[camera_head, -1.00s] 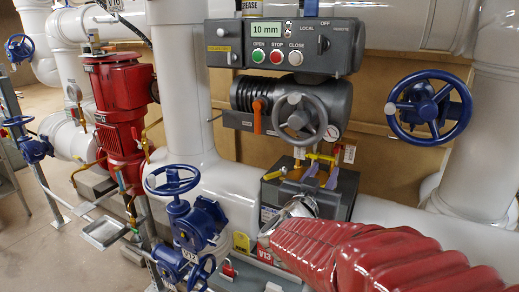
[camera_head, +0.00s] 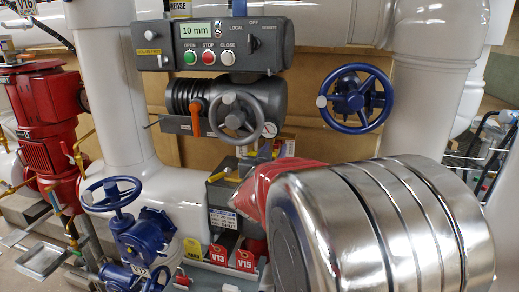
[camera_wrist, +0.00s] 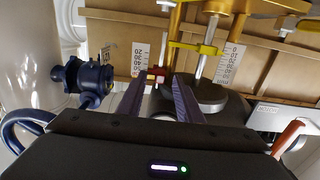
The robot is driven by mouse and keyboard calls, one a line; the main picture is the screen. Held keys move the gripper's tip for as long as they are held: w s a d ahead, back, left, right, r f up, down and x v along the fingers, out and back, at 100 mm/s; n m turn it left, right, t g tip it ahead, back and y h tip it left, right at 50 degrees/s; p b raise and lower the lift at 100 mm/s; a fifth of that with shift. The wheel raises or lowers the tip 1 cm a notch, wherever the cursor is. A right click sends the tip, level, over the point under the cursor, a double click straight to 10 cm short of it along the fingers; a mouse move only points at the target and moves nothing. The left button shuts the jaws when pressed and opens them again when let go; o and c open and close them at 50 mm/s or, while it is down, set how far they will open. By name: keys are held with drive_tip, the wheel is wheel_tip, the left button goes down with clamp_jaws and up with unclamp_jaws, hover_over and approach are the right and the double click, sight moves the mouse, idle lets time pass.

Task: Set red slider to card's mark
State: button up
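In the wrist view a small red slider (camera_wrist: 157,73) sits at the lower end of the left white scale (camera_wrist: 140,61), whose readable numbers include 20 and 30. My gripper (camera_wrist: 157,82) is open, with its two dark purple fingers apart and the slider showing between their tips. I cannot tell whether either finger touches it. In the head view my arm hides the gripper and slider.
A yellow pointer (camera_wrist: 195,47) crosses a metal rod beside a second white scale (camera_wrist: 232,62). A grey control box with a 10 mm display (camera_head: 197,30) is above a grey handwheel (camera_head: 239,114). Blue handwheels (camera_head: 355,98) and red V13 and V15 tags (camera_head: 244,261) stand nearby.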

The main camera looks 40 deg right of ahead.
drive_tip(key=shift+x, duration=0.85)
clamp_jaws()
